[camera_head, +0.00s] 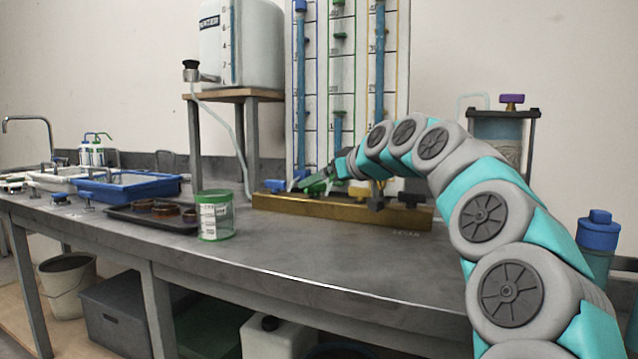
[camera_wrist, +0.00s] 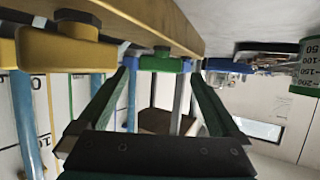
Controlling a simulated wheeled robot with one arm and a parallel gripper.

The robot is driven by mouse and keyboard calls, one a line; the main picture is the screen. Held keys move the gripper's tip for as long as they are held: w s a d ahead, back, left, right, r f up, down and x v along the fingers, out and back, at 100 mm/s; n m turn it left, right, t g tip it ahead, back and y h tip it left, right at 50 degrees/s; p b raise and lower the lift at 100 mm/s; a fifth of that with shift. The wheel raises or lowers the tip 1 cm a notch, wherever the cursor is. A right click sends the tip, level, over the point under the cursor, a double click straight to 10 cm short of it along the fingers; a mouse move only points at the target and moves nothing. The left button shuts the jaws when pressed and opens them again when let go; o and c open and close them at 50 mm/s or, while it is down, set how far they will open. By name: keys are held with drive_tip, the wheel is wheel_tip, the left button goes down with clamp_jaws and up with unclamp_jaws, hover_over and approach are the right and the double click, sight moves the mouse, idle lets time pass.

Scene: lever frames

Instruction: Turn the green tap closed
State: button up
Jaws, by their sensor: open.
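The green tap (camera_head: 314,189) is on the brass manifold bar (camera_head: 340,207) at the foot of the tubes, partly hidden by my gripper in the head view. My gripper (camera_head: 308,183) is open and reaches it from the right. In the wrist view the green tap (camera_wrist: 163,64) shows between the tips of my two fingers (camera_wrist: 163,78), with a gap at each side. Whether the tips reach past the handle cannot be told. The blue tap (camera_head: 274,185) is to its left on the bar, and a yellow tap (camera_wrist: 62,48) shows at left in the wrist view.
Tall graduated tubes (camera_head: 338,90) stand behind the bar. A green-lidded clear jar (camera_head: 215,218) and a dark tray (camera_head: 150,218) stand left on the grey bench (camera_head: 300,250). A blue bin (camera_head: 128,188) is farther left. The bench front is clear.

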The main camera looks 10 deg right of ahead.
sight(316, 189)
drive_tip(key=shift+x, duration=1.2)
drive_tip(key=c, duration=1.3)
